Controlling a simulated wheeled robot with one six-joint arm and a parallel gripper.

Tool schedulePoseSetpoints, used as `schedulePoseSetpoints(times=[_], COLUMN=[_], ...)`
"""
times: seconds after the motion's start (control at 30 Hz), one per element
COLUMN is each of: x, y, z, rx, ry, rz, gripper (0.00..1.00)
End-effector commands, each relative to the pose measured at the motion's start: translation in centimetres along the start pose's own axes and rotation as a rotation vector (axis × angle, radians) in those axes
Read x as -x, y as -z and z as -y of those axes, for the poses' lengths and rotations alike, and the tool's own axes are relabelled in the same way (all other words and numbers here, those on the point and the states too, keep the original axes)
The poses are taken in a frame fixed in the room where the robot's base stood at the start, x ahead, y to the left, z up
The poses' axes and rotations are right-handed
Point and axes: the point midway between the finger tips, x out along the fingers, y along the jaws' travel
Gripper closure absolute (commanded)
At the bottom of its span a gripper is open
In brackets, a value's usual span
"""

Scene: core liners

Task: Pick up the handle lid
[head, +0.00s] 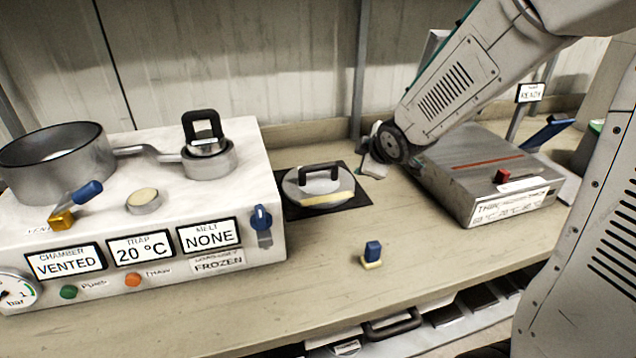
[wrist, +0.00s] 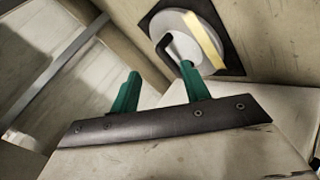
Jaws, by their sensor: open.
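The handle lid (head: 318,188) is a round pale grey disc with a black bar handle and a yellow strip along one edge. It lies flat on a dark square mat (head: 362,190) on the bench. In the wrist view, the lid (wrist: 181,27) shows at the top, its black handle partly behind one fingertip. My gripper (wrist: 160,70) has two green fingers spread apart with nothing between them. In the head view my arm reaches down to the right of the lid; the gripper is mostly hidden there.
A white vacuum unit (head: 190,260) with a pan (head: 60,155) and a smaller black-handled lid (head: 207,145) stands left. A grey box (head: 480,195) with a red knob stands right. A small blue-topped block (head: 372,252) sits in front. The bench front is mostly clear.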

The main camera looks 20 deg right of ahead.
Motion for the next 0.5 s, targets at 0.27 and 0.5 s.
schedulePoseSetpoints(times=[0.27,0.5], x=[-9.5,-11.7], y=[2.6,3.8], z=[1.4,2.5], rx=[0.406,0.522], ry=[-0.186,-0.280], rz=[-0.285,-0.391], gripper=[0.54,0.54])
